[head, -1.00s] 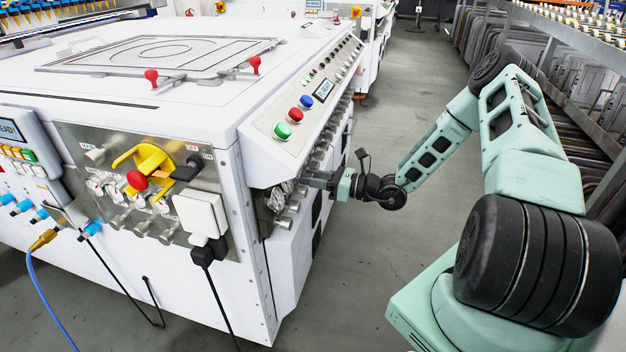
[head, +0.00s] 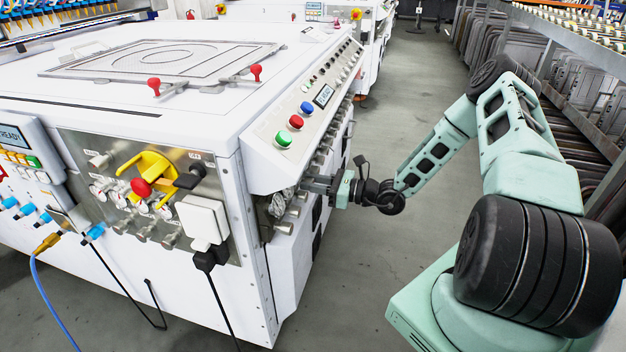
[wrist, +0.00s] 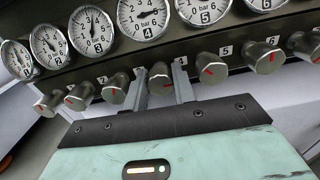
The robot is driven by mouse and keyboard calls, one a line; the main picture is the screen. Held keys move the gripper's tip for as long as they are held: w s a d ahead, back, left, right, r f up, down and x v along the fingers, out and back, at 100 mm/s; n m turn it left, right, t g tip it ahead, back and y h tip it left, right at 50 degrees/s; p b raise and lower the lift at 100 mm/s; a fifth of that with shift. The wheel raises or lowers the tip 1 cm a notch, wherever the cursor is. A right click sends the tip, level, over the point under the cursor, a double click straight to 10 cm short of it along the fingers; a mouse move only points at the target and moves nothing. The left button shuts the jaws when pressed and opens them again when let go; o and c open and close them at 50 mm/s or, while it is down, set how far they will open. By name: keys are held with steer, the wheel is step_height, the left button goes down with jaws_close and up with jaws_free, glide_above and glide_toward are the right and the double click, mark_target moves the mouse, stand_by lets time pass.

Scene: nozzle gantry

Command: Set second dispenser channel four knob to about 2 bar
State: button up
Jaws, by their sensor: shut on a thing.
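My gripper (wrist: 159,88) has its two fingers on either side of a grey metal knob (wrist: 160,80) with a red mark, shut on it. The exact reading is too small to tell. In the head view my gripper (head: 322,186) reaches the row of knobs on the white machine's side, under the sloped button panel (head: 305,105); the held knob is hard to make out there.
The knob under gauge 5 (wrist: 211,69) is close on the right, and another knob (wrist: 116,88) is close on the left. The white machine (head: 200,70) fills the left. A rack of trays (head: 590,80) stands at right. The floor aisle (head: 400,90) between is clear.

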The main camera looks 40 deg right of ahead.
steer(key=n+p, duration=0.5)
steer(key=n, duration=0.2)
steer(key=shift+r, duration=0.15)
steer(key=n+p, duration=0.4)
steer(key=n, duration=0.2)
steer(key=n+p, duration=0.9)
steer(key=n, duration=0.2)
steer(key=shift+s+a+f+n+p, duration=0.1)
steer(key=shift+s+f+n+p, duration=0.05)
steer(key=shift+f+n+p, duration=0.2)
steer(key=shift+f, duration=0.15)
steer(key=o, duration=0.7)
steer(key=b+v, duration=0.1)
steer(key=v, duration=1.6)
steer(key=shift+s, duration=0.15)
